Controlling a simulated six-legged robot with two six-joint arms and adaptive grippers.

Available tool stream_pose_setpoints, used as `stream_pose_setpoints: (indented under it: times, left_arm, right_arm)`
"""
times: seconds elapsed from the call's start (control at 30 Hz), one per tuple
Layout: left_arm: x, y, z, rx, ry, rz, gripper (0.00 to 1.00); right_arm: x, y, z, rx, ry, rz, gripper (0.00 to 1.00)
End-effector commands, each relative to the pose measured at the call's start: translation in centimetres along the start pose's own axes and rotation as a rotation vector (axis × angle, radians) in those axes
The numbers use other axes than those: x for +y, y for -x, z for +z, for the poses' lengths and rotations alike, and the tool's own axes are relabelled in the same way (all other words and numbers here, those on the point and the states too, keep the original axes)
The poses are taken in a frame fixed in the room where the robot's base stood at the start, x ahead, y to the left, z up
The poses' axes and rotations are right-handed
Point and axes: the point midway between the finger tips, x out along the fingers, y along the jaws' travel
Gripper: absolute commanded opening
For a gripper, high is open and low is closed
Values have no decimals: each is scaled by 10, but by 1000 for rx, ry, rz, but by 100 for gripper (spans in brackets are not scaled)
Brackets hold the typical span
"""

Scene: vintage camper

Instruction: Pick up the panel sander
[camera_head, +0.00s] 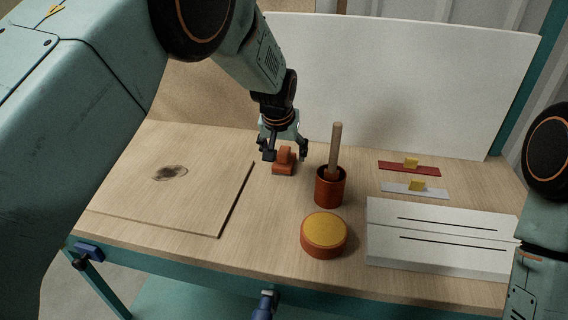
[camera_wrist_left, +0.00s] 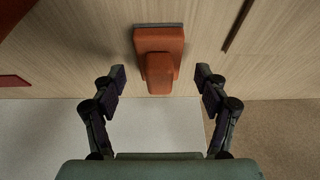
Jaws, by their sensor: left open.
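The panel sander (camera_head: 285,162) is a small orange block with a raised grip, standing on the wooden workbench near its back edge. It also shows in the left wrist view (camera_wrist_left: 158,58), with a grey strip along its far side. In the left wrist view the open fingers (camera_wrist_left: 159,82) are on either side of the sander's grip, with gaps on both sides. My right gripper is not in view; only part of my right arm shows at the right edge.
A wooden panel (camera_head: 190,190) with a dark burn mark lies left of the sander. Right of it are an orange cup (camera_head: 329,190) holding a wooden rod, a round yellow-topped tin (camera_head: 323,232), two flat handled tools and a white slotted block (camera_head: 440,250). A white board (camera_head: 400,80) stands behind.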

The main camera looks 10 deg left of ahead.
Motion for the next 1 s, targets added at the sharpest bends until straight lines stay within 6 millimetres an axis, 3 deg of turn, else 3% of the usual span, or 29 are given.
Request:
stream_pose_setpoints:
  times: [0.1,0.4,1.0]
  left_arm:
    - [0,-12,0,0,1,0,74]
    - [0,-14,0,0,0,0,72]
    - [0,-14,0,1,0,0,21]
  right_arm:
    - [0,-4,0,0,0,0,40]
    - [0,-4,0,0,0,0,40]
    - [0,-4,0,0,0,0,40]
